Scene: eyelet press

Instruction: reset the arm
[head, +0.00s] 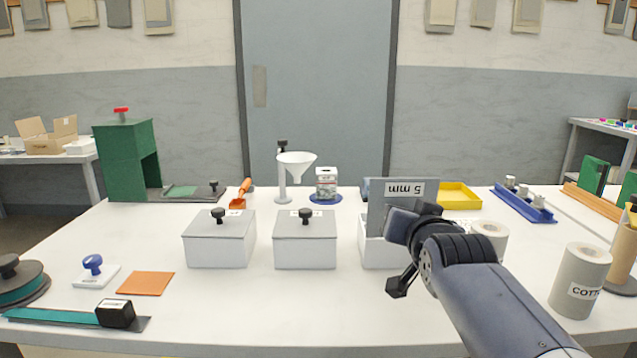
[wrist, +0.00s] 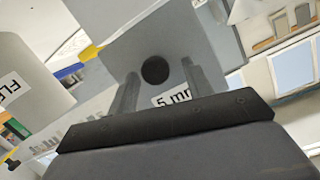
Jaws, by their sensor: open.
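A white box (head: 373,248) stands right of centre on the table, with its grey lid (head: 403,191) raised upright. The lid's "5 MM" label reads upside down in the head view. My gripper (head: 412,222) is in front of the raised lid. In the wrist view, my gripper (wrist: 158,88) is open, and the lid's round black knob (wrist: 155,69) shows between its spread fingers. I cannot tell whether a finger touches the knob. My arm hides much of the box.
Two closed lidded boxes (head: 220,247) (head: 305,248) stand to the left. A funnel stand (head: 296,165) is behind them. A grey roll (head: 489,240) and a labelled cylinder (head: 580,280) stand near my arm on the right. The front middle of the table is clear.

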